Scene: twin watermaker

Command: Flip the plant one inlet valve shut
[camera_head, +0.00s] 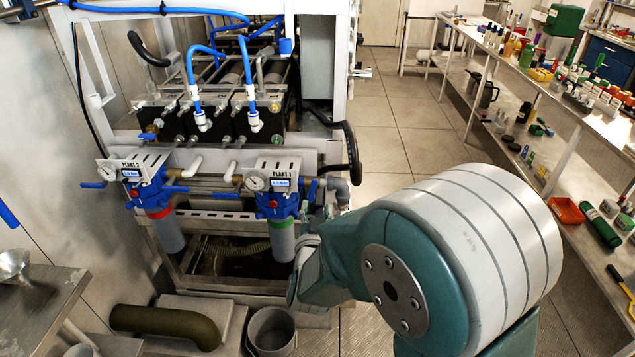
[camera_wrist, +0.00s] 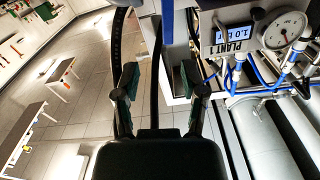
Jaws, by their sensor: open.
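The PLANT 1 filter unit (camera_head: 275,195) has a blue head with a gauge and a grey canister below. A blue lever (camera_head: 312,190) stands roughly upright at the right of its head, close to my gripper. My gripper (camera_wrist: 158,82) is open, with one finger on each side in the wrist view. A blue upright strip (camera_wrist: 167,22) shows beyond and between the fingertips; I cannot tell for sure that it is the lever. The PLANT 1 panel (camera_wrist: 236,42) is at upper right there. In the head view my wrist partly hides the gripper and the unit's right side.
The PLANT 2 unit (camera_head: 150,190) with blue levers is to the left. A black hose (camera_head: 352,155) hangs at the frame's right side. A grey bucket (camera_head: 271,331) and a green cylinder (camera_head: 165,324) are below. Shelves (camera_head: 560,150) line the right; open floor lies between.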

